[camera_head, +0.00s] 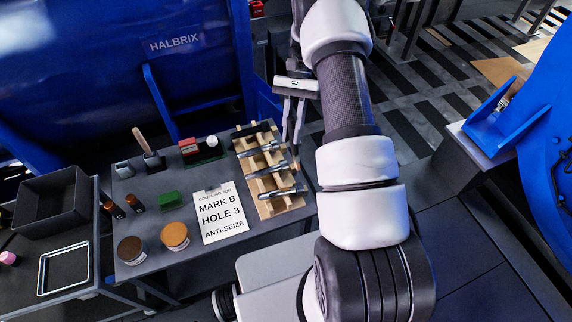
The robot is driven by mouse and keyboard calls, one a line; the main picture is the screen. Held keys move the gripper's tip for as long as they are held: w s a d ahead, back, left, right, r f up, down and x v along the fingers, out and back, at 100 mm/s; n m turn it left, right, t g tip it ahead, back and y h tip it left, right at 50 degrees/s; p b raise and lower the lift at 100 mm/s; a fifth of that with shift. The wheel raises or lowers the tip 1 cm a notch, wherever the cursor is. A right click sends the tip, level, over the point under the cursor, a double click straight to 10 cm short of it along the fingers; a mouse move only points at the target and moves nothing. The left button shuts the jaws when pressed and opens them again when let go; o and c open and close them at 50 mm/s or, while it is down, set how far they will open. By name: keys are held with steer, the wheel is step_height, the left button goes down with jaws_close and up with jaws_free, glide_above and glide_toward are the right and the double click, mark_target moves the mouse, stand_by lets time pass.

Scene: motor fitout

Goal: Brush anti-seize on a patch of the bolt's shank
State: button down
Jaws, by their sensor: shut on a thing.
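Several steel bolts lie crosswise on a wooden rack (290,205) on the grey table, among them a near bolt (282,192) and a far bolt (261,148). My gripper (294,138) points down over the rack's right edge, by the bolts' right ends. It is shut on a small dark thing, mostly hidden, that I cannot identify. A wooden-handled tool (141,142), perhaps a brush, stands in a dark holder. A card (219,213) reads "MARK B HOLE 3 ANTI-SEIZE".
A side cart holds a dark bin (52,199) and a framed tray (63,268). Blue machinery stands behind and at right. Striped floor lies beyond.

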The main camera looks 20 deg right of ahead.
steer(key=shift+s+a+t+b, duration=0.15)
steer(key=shift+a+t+b, duration=0.15)
steer(key=shift+b, duration=0.3)
steer(key=s+a+f+n+t+h+b, duration=0.1)
steer(key=s+a+f+t+b, duration=0.4)
steer(key=s+b, duration=0.3)
steer(key=shift+f+b, duration=0.8)
steer(key=shift+b, duration=0.65)
steer(key=shift+b+x, duration=0.6)
steer(key=shift+x, duration=0.25)
steer(key=shift+s+a+r, duration=0.1)
steer(key=shift+s+a, duration=0.05)
